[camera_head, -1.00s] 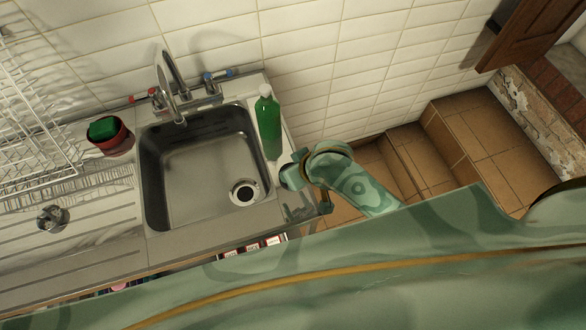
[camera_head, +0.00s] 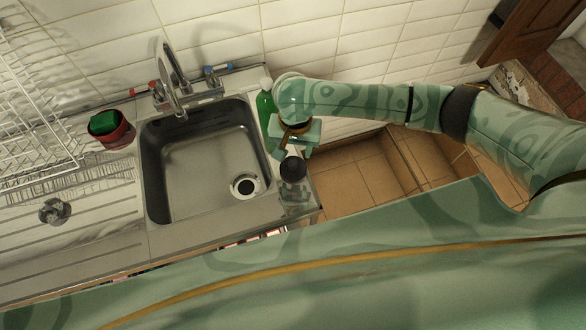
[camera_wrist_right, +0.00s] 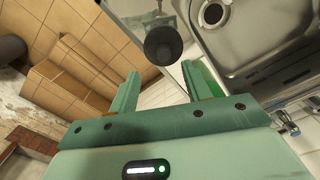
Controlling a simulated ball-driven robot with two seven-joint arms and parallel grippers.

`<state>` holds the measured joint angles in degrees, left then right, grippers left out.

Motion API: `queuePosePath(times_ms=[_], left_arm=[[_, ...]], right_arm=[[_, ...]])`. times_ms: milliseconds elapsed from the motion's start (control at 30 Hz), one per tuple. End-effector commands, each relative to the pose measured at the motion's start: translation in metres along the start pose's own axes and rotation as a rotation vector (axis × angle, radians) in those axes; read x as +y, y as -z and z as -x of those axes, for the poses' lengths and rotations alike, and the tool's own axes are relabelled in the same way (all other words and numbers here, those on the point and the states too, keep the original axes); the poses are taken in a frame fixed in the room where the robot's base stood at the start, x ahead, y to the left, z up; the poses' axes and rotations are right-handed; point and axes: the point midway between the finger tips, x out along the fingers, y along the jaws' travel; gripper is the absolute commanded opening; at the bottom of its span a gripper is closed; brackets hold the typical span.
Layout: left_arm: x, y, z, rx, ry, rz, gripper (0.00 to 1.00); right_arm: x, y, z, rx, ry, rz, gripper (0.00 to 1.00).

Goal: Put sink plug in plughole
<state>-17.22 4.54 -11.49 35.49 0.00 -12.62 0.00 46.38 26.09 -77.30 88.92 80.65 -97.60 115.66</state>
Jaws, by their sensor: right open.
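A dark round piece, which looks like the sink plug (camera_head: 293,169), is at the counter strip right of the sink (camera_head: 160,222). In the right wrist view the plug (camera_wrist_right: 163,45) shows as a black disc just beyond the fingertips. My right gripper (camera_head: 294,148) is open and empty, right behind the plug in the head view; its fingers (camera_wrist_right: 158,70) stand apart in the wrist view. I cannot tell whether they touch the plug. The plughole (camera_head: 245,187) is uncovered in the basin's right part; it also shows in the wrist view (camera_wrist_right: 212,13). My left gripper is not in view.
A green bottle (camera_head: 265,107) stands close behind my right gripper, partly hidden. Taps (camera_head: 170,80) rise at the sink's back. A red pot with a green sponge (camera_head: 112,134) and a wire rack (camera_head: 35,120) are left. The basin is empty.

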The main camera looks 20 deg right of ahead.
Motion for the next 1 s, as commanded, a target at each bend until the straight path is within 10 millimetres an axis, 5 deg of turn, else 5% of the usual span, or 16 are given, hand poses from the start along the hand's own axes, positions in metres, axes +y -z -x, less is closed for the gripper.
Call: queuePosePath(times_ms=[100, 600, 867, 1000], left_arm=[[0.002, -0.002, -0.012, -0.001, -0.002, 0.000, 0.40], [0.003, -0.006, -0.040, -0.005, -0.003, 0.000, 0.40], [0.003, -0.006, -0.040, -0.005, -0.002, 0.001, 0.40], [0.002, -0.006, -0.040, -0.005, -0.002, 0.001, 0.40]], right_arm=[[0.000, 0.000, -0.027, -0.001, -0.001, -0.001, 0.49], [-0.005, 0.006, -0.087, 0.001, 0.001, 0.002, 0.49], [-0.005, 0.006, -0.090, 0.002, 0.003, 0.002, 0.49], [-0.005, 0.006, -0.089, 0.002, 0.003, 0.002, 0.18]])
